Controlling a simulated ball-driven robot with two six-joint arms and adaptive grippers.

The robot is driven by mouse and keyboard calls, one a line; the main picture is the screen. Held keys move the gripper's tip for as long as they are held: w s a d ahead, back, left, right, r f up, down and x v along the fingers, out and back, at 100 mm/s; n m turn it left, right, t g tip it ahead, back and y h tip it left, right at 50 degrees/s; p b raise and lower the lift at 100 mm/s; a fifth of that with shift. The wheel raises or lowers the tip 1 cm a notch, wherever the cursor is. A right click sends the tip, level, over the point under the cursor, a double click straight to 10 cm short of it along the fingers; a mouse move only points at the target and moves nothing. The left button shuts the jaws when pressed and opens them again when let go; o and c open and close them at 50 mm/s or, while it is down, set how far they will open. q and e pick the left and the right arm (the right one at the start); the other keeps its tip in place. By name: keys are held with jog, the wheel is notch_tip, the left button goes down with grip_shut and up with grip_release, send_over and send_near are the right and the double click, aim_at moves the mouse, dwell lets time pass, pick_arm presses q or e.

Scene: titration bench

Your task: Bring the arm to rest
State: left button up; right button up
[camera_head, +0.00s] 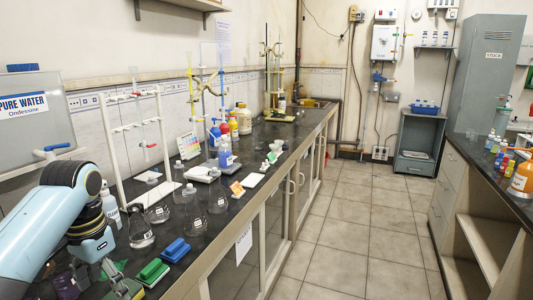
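My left arm reaches in from the left in the camera_head view, with its black wrist turned down. My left gripper (117,278) is over the near end of the dark bench top (205,243), to the left of a green block (151,272). Its fingers are small and partly cut off by the lower edge, so I cannot tell whether they are open or shut. I see no object clearly held in them. My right arm and gripper are not in the picture.
Conical flasks (195,222) stand on the bench beyond the gripper, near a white burette stand (165,140). A blue block (175,250) lies near the front edge. Bottles (244,122) stand farther back. The tiled floor (335,230) on the right is clear.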

pick_arm(q)
jog(key=s+d+f+n+t, duration=0.2)
jog(key=s+f, duration=0.1)
jog(key=s, duration=1.1)
jog(key=s+d+r+n+t, duration=0.1)
jog(key=s+r, duration=0.2)
jog(key=s, duration=0.2)
jog(key=s+r+n+t, duration=0.1)
jog(key=s+r, duration=0.2)
jog(key=s, duration=0.3)
notch_tip(320, 180, down, 32)
jog(key=a+g+b, duration=0.2)
jog(key=b, duration=0.6)
jog(key=s+f+b, duration=0.3)
jog(key=s+f, duration=0.7)
jog(key=f, duration=0.2)
jog(key=s+a+f+g+b, duration=0.1)
jog(key=s+f+b, duration=0.3)
jog(key=s+f, duration=0.6)
notch_tip(320, 180, down, 4)
jog(key=shift+a+r+y, duration=0.2)
jog(key=shift+r+y, duration=0.05)
jog(key=shift+y, duration=0.05)
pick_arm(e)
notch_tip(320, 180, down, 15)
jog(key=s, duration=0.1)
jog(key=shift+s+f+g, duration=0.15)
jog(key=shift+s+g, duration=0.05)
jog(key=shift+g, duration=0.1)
